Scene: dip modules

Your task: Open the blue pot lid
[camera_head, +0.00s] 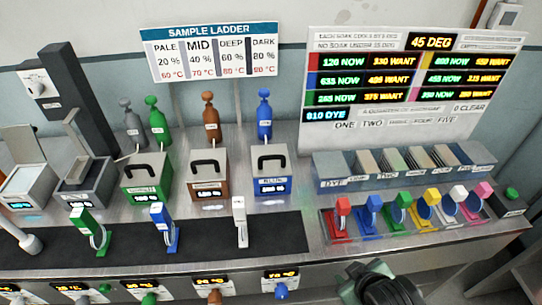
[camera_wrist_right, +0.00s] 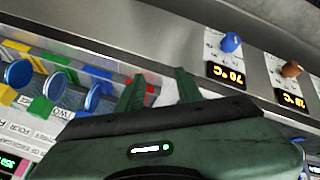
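The blue pot (camera_head: 286,187) is a box with a blue front and a small display, standing on the steel counter in the head view. Its grey lid (camera_head: 270,152) has a black handle and looks closed. My right gripper (camera_head: 378,284) is at the bottom edge of the head view, in front of the counter and to the right of the blue pot, well apart from it. In the right wrist view its two green fingers (camera_wrist_right: 160,90) are spread with nothing held between them. My left gripper is not in view.
A brown pot (camera_head: 208,178) and a green pot (camera_head: 147,180) stand left of the blue one. A blue bottle (camera_head: 264,117) is behind it. A white clip-like stand (camera_head: 240,217) is in front. Coloured stands (camera_head: 371,211) line the right side. Knobs (camera_head: 281,290) are along the front panel.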

